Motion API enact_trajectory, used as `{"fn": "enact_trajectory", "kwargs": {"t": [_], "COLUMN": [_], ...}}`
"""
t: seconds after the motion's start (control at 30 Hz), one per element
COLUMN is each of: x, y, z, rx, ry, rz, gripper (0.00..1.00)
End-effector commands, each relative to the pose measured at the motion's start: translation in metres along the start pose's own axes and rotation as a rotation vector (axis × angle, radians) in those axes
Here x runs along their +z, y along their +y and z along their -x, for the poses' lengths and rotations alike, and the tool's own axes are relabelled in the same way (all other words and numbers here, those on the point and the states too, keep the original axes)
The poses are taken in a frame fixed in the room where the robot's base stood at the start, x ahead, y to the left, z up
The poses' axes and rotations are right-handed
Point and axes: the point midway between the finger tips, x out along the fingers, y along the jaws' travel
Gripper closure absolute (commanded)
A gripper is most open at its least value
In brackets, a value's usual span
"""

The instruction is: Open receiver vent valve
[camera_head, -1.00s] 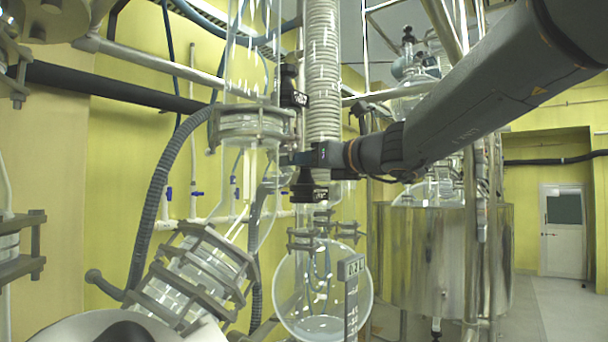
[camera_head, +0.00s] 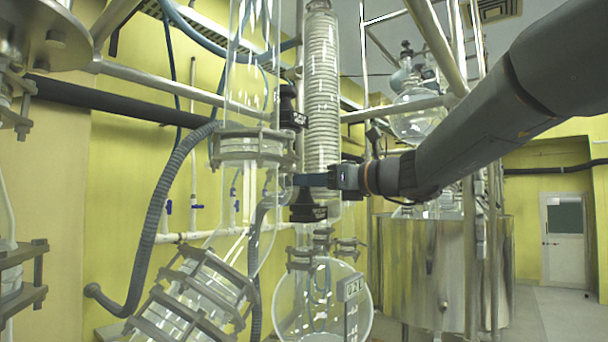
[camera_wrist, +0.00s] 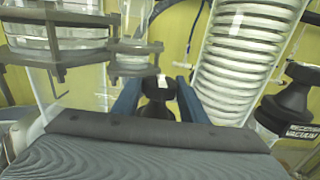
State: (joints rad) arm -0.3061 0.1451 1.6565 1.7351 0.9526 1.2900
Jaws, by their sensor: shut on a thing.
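My gripper (camera_head: 300,180) reaches in from the right at the glass column. In the wrist view its two blue fingers (camera_wrist: 157,100) stand on either side of a black valve knob (camera_wrist: 158,84) and are shut on it. No label can be read on this knob, which has a small white mark on top. A second black knob (camera_wrist: 290,104), labelled RECEIVER VACUUM, stands to the right, outside the fingers. In the head view a black labelled knob (camera_head: 308,207) shows just below my gripper; its label is too small to read. The held knob is mostly hidden there.
A coiled glass condenser (camera_head: 322,75) stands close by my gripper. A round glass flask (camera_head: 350,310) hangs below. Another black labelled knob (camera_head: 292,112) is above. Clamped glass pipework (camera_head: 185,300) is at lower left; a steel vessel (camera_head: 435,265) stands at right.

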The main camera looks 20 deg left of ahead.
Motion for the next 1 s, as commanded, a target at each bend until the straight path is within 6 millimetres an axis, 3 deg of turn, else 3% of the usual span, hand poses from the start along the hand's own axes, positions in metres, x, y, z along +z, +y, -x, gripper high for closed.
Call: {"fn": "enact_trajectory", "kwargs": {"t": [0.5, 0.9, 0.93, 1.0], "x": [0.0059, 0.0043, 0.0043, 0.0041], "y": [-0.0010, -0.0002, -0.0002, -0.0002], "z": [0.0000, 0.0007, 0.0007, 0.0006], "rx": [0.417, 0.494, 0.494, 0.493], "ry": [-0.004, -0.006, -0.006, -0.005], "rz": [0.003, 0.004, 0.004, 0.004], "gripper": [0.81, 0.81, 0.60, 0.48]}}
